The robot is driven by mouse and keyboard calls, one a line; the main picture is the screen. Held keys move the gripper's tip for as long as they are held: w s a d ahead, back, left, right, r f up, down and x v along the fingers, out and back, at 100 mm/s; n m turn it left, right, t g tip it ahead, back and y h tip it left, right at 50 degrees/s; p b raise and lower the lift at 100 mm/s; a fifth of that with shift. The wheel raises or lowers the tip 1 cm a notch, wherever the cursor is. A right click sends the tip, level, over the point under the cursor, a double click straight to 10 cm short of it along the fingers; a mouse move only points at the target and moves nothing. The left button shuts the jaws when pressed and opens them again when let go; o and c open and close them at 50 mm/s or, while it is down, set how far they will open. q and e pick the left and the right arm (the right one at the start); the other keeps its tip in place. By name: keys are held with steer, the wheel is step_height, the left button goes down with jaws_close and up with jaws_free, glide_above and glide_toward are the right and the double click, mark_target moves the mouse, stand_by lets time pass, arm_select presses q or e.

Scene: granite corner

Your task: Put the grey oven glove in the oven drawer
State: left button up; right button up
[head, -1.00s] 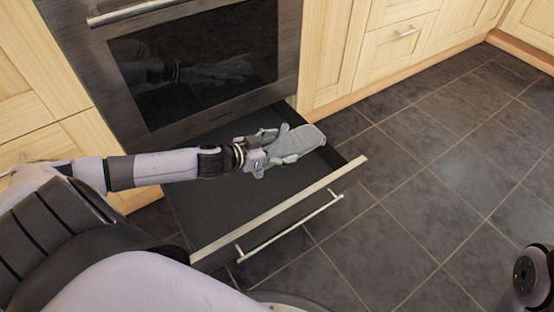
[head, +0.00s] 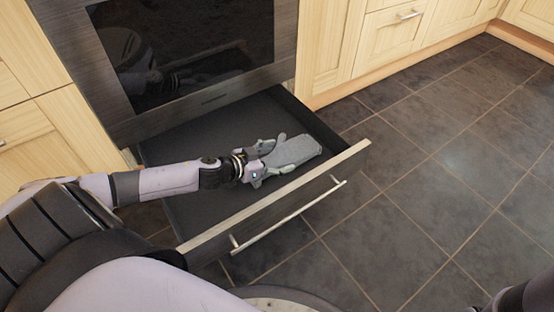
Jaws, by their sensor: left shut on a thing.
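The oven drawer (head: 205,137) is pulled open below the oven, with a dark inside and a pale front edge. The grey oven glove (head: 296,151) is over the right part of the drawer, within its walls in the head view. My left gripper (head: 272,160) is shut on the near end of the glove, and the glove extends to the right from it. I cannot tell whether the glove touches the drawer floor. My right gripper is not in view; only part of my right arm shows at the lower right.
The oven door (head: 190,50) is shut above the drawer. The drawer's bar handle (head: 290,217) faces the tiled floor (head: 440,160), which is clear to the right. Pale wooden cabinets (head: 335,50) stand on both sides of the oven.

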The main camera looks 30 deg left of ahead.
arm_select(q)
steer(key=shift+r, duration=0.1)
steer(key=o, duration=1.4)
steer(key=shift+o, duration=0.2)
